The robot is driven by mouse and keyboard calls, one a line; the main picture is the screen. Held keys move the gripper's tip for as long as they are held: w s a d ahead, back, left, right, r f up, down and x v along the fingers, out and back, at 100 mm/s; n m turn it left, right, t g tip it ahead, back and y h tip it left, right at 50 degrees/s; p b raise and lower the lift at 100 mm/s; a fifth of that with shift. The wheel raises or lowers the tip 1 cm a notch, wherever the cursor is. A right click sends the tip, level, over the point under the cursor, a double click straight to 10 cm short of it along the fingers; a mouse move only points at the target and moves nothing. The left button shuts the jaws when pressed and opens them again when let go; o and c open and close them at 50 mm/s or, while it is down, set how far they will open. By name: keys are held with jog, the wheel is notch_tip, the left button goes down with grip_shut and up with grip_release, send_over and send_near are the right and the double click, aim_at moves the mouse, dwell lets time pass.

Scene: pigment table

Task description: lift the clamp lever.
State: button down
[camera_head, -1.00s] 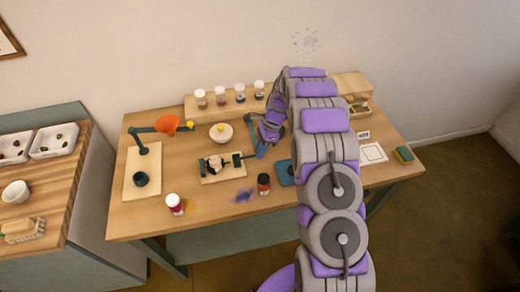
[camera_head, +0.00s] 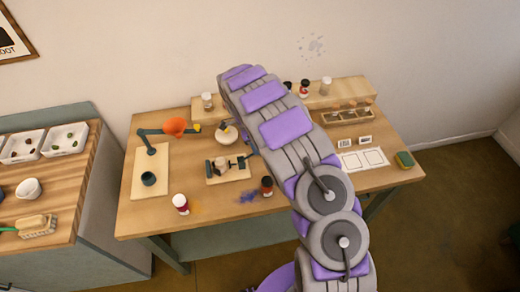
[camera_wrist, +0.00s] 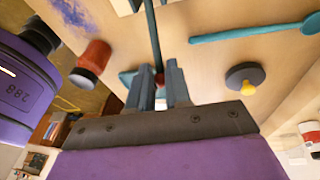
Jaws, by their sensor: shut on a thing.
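The clamp (camera_head: 221,165) sits on a small pale board (camera_head: 238,175) near the middle of the table in the head view. My gripper (camera_wrist: 164,76) is shut on a thin dark rod (camera_wrist: 154,35) with a red end, which looks like the clamp lever. The rod runs from the top edge of the wrist view down between the fingers. The red end shows right at the fingertips. In the head view my arm hides most of my gripper, beside the clamp's right side. How far the lever is raised cannot be told.
A dark-capped red jar (camera_head: 267,186) stands right of the clamp and shows in the wrist view (camera_wrist: 95,58). A bowl (camera_head: 227,135) is behind the clamp. A white-capped jar (camera_head: 181,203) and a lamp (camera_head: 174,127) are left. A sponge (camera_head: 404,159) lies far right.

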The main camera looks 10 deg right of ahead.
jog(key=shift+w+a+r+h+b, duration=0.1)
jog(key=shift+a+r+h+b, duration=0.2)
jog(key=shift+a+h+b, duration=0.5)
jog(key=shift+a+r+h+b, duration=0.3)
jog(key=shift+h+b, duration=0.3)
jog(key=shift+b, duration=0.4)
jog(key=c, duration=1.3)
grip_release()
jog(key=shift+w, duration=0.1)
jog(key=shift+o, duration=1.2)
jog(key=shift+a, duration=0.15)
jog(key=shift+r, duration=0.1)
